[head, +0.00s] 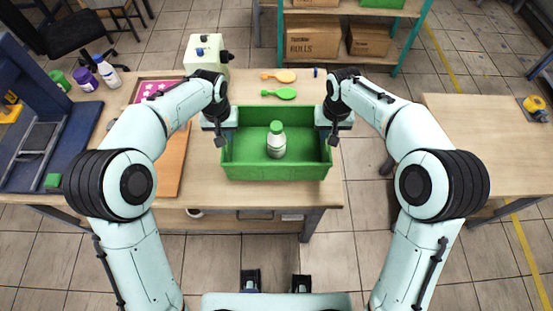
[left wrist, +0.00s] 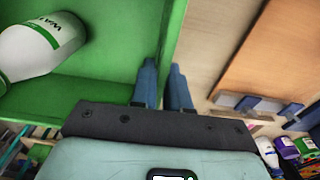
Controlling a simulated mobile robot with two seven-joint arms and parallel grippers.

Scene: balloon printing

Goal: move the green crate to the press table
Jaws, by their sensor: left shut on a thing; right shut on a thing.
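The green crate (head: 275,172) is at the right part of the workbench, near its front edge, with a white bottle (head: 276,146) with a green cap standing inside it. My left gripper (head: 220,138) is shut on the crate's left wall. In the left wrist view, the fingers (left wrist: 164,88) straddle the green wall (left wrist: 170,35), with the bottle (left wrist: 38,48) at the upper left. My right gripper (head: 333,138) is shut on the crate's right wall; its fingertips are partly hidden. I cannot tell whether the crate rests on the bench or hangs just above it.
Green and orange paddles (head: 285,93) lie behind the crate. A beige device (head: 207,52) stands at the back. A blue-framed machine (head: 35,150) is at the left. Another wooden table (head: 470,150) stands at the right, mostly clear, with a yellow item (head: 534,103). A shelf with cardboard boxes (head: 313,42) is behind.

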